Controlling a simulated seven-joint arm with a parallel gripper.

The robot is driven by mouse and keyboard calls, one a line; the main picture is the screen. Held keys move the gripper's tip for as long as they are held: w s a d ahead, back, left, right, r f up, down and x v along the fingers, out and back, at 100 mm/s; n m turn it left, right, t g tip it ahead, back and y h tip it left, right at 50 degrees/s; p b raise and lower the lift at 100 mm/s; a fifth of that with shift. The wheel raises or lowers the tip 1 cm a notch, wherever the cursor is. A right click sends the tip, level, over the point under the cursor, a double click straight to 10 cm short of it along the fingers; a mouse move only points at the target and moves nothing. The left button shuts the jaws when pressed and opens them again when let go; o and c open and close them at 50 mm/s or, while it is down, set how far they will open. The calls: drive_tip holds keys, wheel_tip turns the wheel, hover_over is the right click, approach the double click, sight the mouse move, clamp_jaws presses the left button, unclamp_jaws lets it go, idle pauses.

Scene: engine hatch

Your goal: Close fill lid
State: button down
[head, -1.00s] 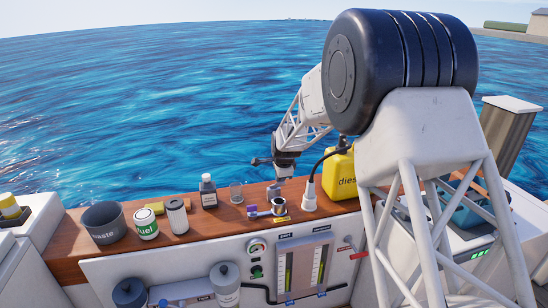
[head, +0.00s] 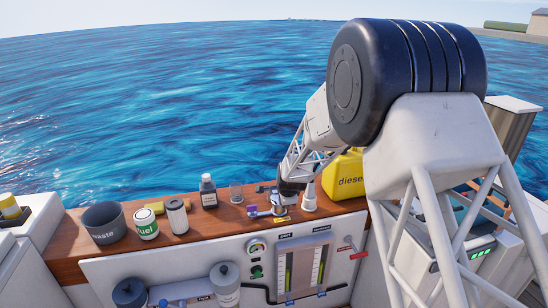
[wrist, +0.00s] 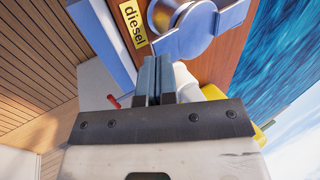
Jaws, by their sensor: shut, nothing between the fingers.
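The fill fitting (head: 279,210) is a round metal piece on the wooden counter, with a small yellow label (head: 281,220) in front. In the wrist view its round metal part (wrist: 182,12) shows at the top edge, with blue-grey flat pieces (wrist: 182,42) around it and a yellow "diesel" label (wrist: 133,24) beside it. I cannot tell clearly which piece is the lid or how far it is open. My gripper (wrist: 153,62) is shut and empty, its fingertips close to the blue-grey piece; contact is unclear. In the head view my gripper (head: 283,200) is over the fitting, partly hiding it.
A white nozzle-like piece (head: 309,196) and a yellow diesel can (head: 345,172) stand to the right. A dark bottle (head: 208,192), clear cup (head: 236,194), cans and a waste bin (head: 104,223) stand to the left. A red lever (head: 356,254) sticks out of the front panel.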

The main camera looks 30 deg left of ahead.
drive_tip(key=shift+s+d+f, duration=0.1)
drive_tip(key=shift+d+f, duration=0.05)
drive_tip(key=shift+f, duration=0.65)
drive_tip(key=shift+s+d+f, duration=0.1)
drive_tip(key=shift+f, duration=0.7)
drive_tip(key=shift+r, duration=0.15)
drive_tip(key=s+d+r, duration=0.6)
drive_tip(key=r, duration=0.2)
drive_tip(key=shift+s+r, duration=0.15)
drive_tip(key=shift+r, duration=0.05)
drive_tip(key=shift+d, duration=0.1)
idle(0.3)
